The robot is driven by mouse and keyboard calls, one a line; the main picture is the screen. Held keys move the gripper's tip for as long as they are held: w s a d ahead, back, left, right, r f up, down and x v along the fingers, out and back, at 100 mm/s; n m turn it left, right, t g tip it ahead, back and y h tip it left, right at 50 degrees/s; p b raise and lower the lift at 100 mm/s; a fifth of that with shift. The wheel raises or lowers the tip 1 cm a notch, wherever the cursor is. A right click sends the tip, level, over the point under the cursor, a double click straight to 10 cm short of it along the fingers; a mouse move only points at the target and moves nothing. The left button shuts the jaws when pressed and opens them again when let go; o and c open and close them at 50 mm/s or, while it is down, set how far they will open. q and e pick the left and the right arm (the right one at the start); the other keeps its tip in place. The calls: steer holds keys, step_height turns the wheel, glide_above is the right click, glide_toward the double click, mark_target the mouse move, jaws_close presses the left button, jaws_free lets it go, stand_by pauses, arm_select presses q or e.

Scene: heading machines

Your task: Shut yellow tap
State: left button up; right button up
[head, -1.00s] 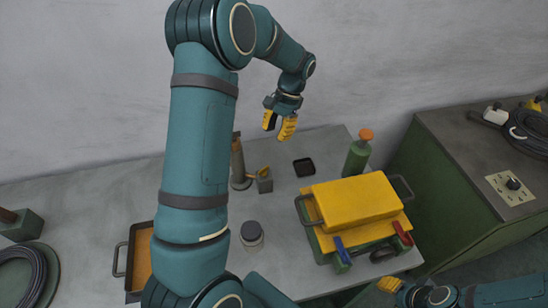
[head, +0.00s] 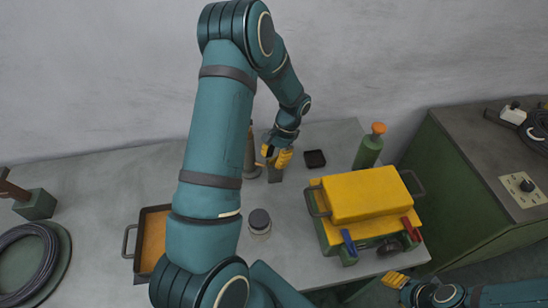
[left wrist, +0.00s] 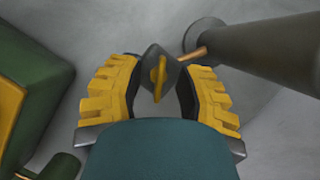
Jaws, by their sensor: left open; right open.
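The yellow tap (left wrist: 159,76) is a small yellow handle on a grey block; in the left wrist view it lies between my open fingers, with no finger clearly touching it. In the head view the grey block (head: 275,175) stands on the bench, its top and handle partly hidden by my left gripper (head: 277,157). That gripper points down and is open just above the block. My right gripper (head: 393,281) is at the lower right, by the bench's front edge, away from the tap; its fingers look empty.
A grey-brown post (head: 251,155) stands close left of the tap. A small black tray (head: 315,159), a green bottle (head: 368,152) and a yellow-topped green box (head: 365,197) are to the right. A lidded jar (head: 259,222) stands in front. An orange-floored tray (head: 141,243) is at the left.

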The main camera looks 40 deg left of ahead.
arm_select(q)
steer(key=shift+o, duration=0.3)
jaws_close()
steer(key=shift+m, duration=0.3)
steer(key=shift+s+m+t+y+b, duration=0.1)
steer(key=shift+m+t+y+b, duration=0.3)
steer(key=shift+m, duration=0.9)
steer(key=shift+m+y+b, duration=0.1)
steer(key=shift+m+y, duration=0.6)
steer(key=shift+m, duration=0.6)
steer(key=shift+c, duration=0.3)
jaws_free()
